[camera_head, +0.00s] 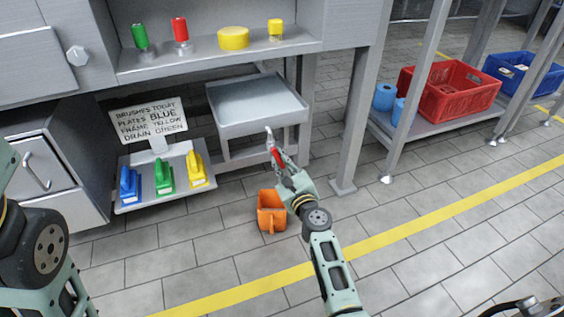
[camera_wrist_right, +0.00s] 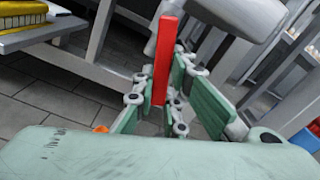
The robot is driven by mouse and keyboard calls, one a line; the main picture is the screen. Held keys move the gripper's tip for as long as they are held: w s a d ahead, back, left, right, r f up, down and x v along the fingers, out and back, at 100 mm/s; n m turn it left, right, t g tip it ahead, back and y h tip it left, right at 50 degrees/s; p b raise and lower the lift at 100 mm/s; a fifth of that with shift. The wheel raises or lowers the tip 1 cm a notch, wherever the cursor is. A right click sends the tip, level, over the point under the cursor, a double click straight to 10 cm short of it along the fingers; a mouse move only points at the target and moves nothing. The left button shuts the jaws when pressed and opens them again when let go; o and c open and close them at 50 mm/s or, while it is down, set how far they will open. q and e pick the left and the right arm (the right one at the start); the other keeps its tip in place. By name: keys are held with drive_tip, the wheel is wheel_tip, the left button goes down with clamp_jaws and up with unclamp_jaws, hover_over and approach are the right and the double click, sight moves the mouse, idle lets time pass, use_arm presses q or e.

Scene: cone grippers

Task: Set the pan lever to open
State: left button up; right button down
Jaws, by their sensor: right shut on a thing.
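The metal pan (camera_head: 250,103) sits on a frame under the shelf in the head view. The red pan lever (camera_head: 276,156) is at its front right corner, by a grey pipe (camera_head: 268,134). My right gripper (camera_head: 280,166) is shut on the lever. In the right wrist view the red lever (camera_wrist_right: 163,55) stands upright in the picture between the green fingers of my right gripper (camera_wrist_right: 165,88), next to a thick grey pipe (camera_wrist_right: 238,25). The fingers hide its lower part. My left gripper is out of view; only part of my left arm shows at the left edge.
An orange bucket (camera_head: 271,211) stands on the floor below my right gripper. Blue (camera_head: 130,186), green (camera_head: 164,177) and yellow (camera_head: 196,170) brushes stand by a sign (camera_head: 148,117). A table leg (camera_head: 352,125) rises right of the pan. Floor in front is mostly clear.

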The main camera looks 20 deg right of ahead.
drive_tip(key=shift+f, duration=0.1)
drive_tip(key=c, duration=1.8)
unclamp_jaws()
drive_tip(key=shift+o, duration=0.2)
drive_tip(key=s, duration=1.2)
drive_tip(key=shift+d, duration=0.2)
